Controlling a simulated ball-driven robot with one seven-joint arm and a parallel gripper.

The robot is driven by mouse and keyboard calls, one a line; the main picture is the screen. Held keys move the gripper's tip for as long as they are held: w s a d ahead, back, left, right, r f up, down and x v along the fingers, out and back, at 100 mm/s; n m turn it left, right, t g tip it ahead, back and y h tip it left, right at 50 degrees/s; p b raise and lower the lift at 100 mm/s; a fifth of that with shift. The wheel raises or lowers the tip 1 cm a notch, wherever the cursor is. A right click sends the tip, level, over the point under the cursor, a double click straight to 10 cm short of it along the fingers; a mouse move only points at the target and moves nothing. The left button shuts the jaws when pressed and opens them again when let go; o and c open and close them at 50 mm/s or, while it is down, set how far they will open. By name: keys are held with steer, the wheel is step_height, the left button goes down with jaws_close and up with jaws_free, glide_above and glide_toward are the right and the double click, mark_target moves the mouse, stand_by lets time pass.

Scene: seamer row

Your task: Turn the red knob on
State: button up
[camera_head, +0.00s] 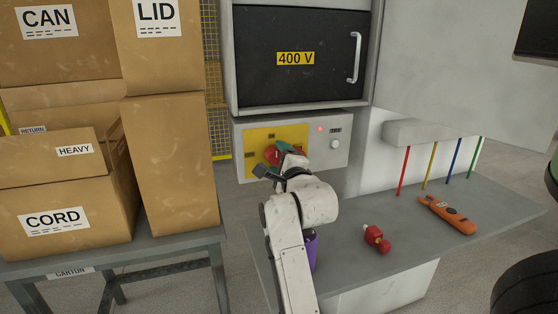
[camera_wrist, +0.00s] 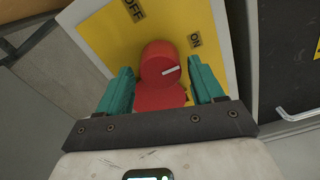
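The red knob (camera_head: 271,154) sits on a yellow plate (camera_head: 262,136) on the front of the grey control box. In the wrist view the knob (camera_wrist: 158,58) is round, and its white pointer line points right and slightly up, a little below the ON label (camera_wrist: 195,40). The OFF label (camera_wrist: 133,10) is at upper left. My gripper (camera_wrist: 159,65) has its teal fingers on either side of the knob, with a narrow gap showing on each side. In the head view my gripper (camera_head: 287,149) partly covers the knob.
A small red light (camera_head: 320,129) is lit on the box, beside a white dial (camera_head: 335,144). A red item (camera_head: 376,239), an orange tool (camera_head: 447,214) and a purple container (camera_head: 310,250) are on the grey bench (camera_head: 415,231). Cartons (camera_head: 170,165) stand at left.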

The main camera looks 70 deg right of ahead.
steer(key=shift+o, duration=0.4)
steer(key=shift+a, duration=0.15)
steer(key=shift+s+a, duration=0.25)
steer(key=shift+a, duration=0.05)
steer(key=b+v, duration=0.1)
steer(key=v, duration=0.8)
steer(key=shift+s+a+b, duration=0.25)
steer(key=shift+s+b, duration=0.1)
